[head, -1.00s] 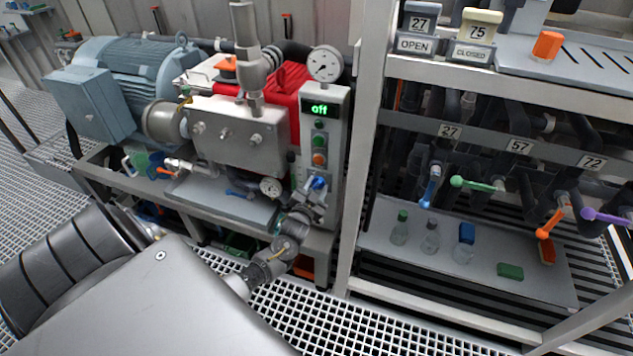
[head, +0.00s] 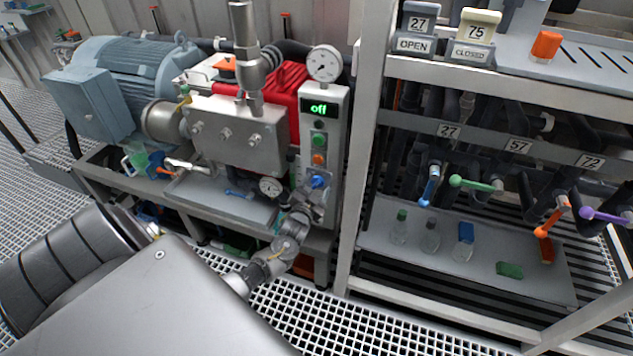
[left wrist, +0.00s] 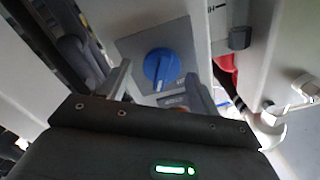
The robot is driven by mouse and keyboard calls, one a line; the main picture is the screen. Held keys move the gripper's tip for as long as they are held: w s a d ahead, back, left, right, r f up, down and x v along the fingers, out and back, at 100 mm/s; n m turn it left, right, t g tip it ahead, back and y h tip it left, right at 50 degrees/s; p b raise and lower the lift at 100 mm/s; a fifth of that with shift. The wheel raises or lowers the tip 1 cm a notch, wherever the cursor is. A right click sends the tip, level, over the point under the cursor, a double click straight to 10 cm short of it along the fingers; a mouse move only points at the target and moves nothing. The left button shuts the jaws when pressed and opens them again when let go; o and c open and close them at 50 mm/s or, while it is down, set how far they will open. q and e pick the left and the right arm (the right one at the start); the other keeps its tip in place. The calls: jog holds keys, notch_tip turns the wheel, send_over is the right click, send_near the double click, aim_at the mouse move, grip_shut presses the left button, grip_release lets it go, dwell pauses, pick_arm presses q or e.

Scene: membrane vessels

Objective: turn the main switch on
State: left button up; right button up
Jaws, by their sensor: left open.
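The main switch (head: 318,182) is a blue rotary knob low on the grey control panel (head: 338,120). The panel's display (head: 319,108) reads "off" in green. In the left wrist view the blue knob (left wrist: 161,68) sits on a grey square plate, its ridge close to upright in the picture. My left gripper (head: 312,190) is open just in front of the knob. In the left wrist view its two fingers (left wrist: 157,88) stand apart on either side of the knob's lower part; I cannot tell whether they touch it. My right gripper is out of view.
Green and orange buttons (head: 319,150) sit above the switch. A pressure gauge (head: 324,64) tops the panel. A white frame post (head: 362,150) stands close on the right. A rack with coloured valve handles and a shelf of bottles (head: 400,228) is beyond it.

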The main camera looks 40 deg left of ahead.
pick_arm(q)
jog(key=v, duration=1.1)
jog(key=shift+w, duration=0.1)
